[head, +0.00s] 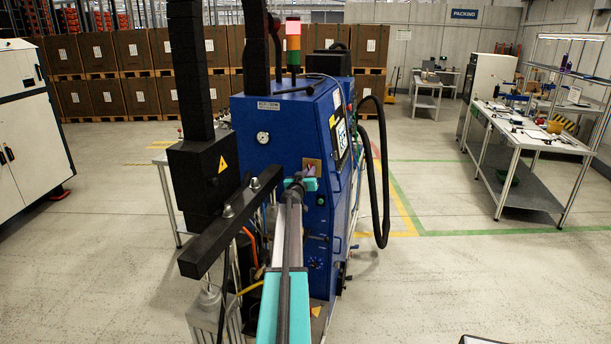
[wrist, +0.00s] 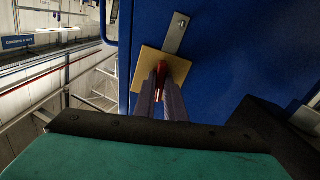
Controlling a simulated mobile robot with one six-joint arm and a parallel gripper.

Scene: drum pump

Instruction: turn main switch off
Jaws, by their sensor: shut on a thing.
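The main switch shows in the wrist view as a red handle (wrist: 157,76) on a yellow plate (wrist: 177,69), fixed to the blue cabinet side. My gripper (wrist: 165,85) is at the plate with its two fingers shut on the red handle, which they partly cover. In the head view my gripper (head: 308,172) reaches the side of the blue cabinet (head: 284,138), at the yellow-brown plate (head: 312,166). The handle's exact angle is hard to tell behind the fingers.
A metal hasp (wrist: 176,33) sits just above the plate. A black hose (head: 384,180) hangs at the cabinet's right. A signal lamp (head: 293,42) glows red on top. A black beam (head: 230,223) stands left of my arm. The floor on the right is clear up to a workbench (head: 530,140).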

